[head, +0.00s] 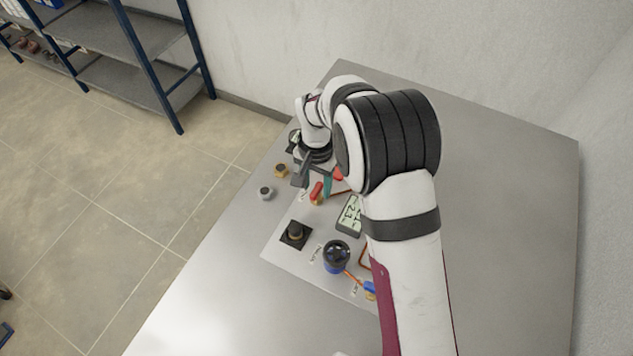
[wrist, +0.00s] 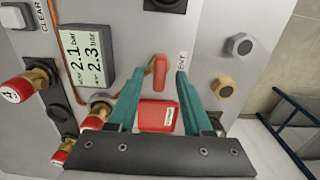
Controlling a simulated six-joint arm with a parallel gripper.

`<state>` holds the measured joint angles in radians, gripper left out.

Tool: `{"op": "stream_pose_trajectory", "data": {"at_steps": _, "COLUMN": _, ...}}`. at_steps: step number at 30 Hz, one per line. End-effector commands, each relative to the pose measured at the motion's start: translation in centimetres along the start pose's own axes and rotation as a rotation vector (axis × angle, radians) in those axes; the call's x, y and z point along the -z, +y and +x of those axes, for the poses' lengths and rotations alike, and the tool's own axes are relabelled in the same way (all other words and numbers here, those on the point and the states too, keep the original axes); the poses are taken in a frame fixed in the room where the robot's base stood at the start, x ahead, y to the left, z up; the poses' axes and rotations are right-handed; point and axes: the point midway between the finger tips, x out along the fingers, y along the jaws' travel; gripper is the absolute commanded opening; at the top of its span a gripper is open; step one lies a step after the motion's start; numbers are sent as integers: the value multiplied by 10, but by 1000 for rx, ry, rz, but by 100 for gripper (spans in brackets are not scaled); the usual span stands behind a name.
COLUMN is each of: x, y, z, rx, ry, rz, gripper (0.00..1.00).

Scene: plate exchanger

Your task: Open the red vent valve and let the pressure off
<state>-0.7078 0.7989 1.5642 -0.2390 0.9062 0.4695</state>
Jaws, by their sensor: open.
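The red vent valve handle (wrist: 159,73) stands on the panel beside a partly hidden VENT label in the wrist view. In the head view the red handle (head: 316,191) shows just in front of my gripper. My gripper (wrist: 161,72) is open, with one teal finger on each side of the handle in the picture. I cannot tell whether the fingertips are level with it or still above it. The gauge display (wrist: 87,55) reads 2.1 bar and 2.3 bar; it also shows in the head view (head: 350,214).
A red block with a white label (wrist: 158,116) lies between the finger bases in the picture. Red-capped brass valves (wrist: 27,82) stand left. A grey hex piece (wrist: 240,45) and a brass one (wrist: 222,88) lie right. A blue-based black knob (head: 336,256) is nearer me.

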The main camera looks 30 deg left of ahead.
Motion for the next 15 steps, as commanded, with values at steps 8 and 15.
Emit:
{"op": "stream_pose_trajectory", "data": {"at_steps": 8, "x": 0, "y": 0, "z": 1, "rx": 0, "ry": 0, "rz": 0, "gripper": 46}}
{"op": "stream_pose_trajectory", "data": {"at_steps": 15, "x": 0, "y": 0, "z": 1, "rx": 0, "ry": 0, "rz": 0, "gripper": 3}}
